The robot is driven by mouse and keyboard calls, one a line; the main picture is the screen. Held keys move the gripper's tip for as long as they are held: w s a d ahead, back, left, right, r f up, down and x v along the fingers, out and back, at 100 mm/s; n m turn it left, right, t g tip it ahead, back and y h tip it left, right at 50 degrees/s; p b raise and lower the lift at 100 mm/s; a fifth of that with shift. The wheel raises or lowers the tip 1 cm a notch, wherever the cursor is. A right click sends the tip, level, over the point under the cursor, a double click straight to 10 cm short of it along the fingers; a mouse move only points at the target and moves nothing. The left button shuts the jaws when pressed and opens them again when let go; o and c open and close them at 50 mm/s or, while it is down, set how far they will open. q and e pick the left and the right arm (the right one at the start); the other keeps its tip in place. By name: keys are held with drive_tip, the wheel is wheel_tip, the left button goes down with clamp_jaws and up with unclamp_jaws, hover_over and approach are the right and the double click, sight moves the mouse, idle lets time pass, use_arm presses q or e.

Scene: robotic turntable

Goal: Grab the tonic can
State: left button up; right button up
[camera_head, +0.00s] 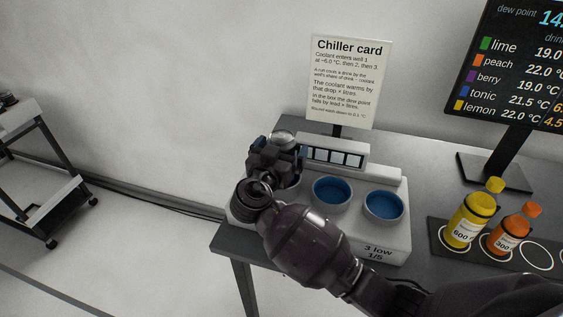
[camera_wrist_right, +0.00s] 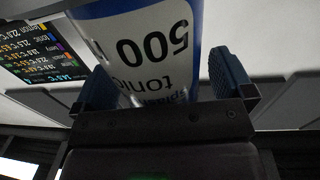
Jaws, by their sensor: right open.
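The tonic can (camera_wrist_right: 150,45), white with a blue edge and marked "500" and "tonic", fills the upper middle of the right wrist view, upside down. In the head view only its pale round top (camera_head: 283,137) shows, over the leftmost well of the chiller; my gripper hides the rest. My right gripper (camera_head: 277,152) is at that well. In the wrist view its two blue-padded fingers (camera_wrist_right: 165,85) stand apart on either side of the can, with a clear gap at the right finger. My left gripper is in neither view.
The chiller (camera_head: 400,243) has two empty blue wells right of my gripper. A sign (camera_head: 347,85) stands behind it. A yellow bottle (camera_head: 470,222) and an orange bottle (camera_head: 512,232) stand on a dark tray (camera_head: 437,238) at right. A screen (camera_head: 520,65) stands behind them.

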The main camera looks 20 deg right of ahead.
drive_tip(key=c, duration=1.1)
drive_tip(key=shift+c, duration=1.3)
drive_tip(key=shift+r, duration=0.1)
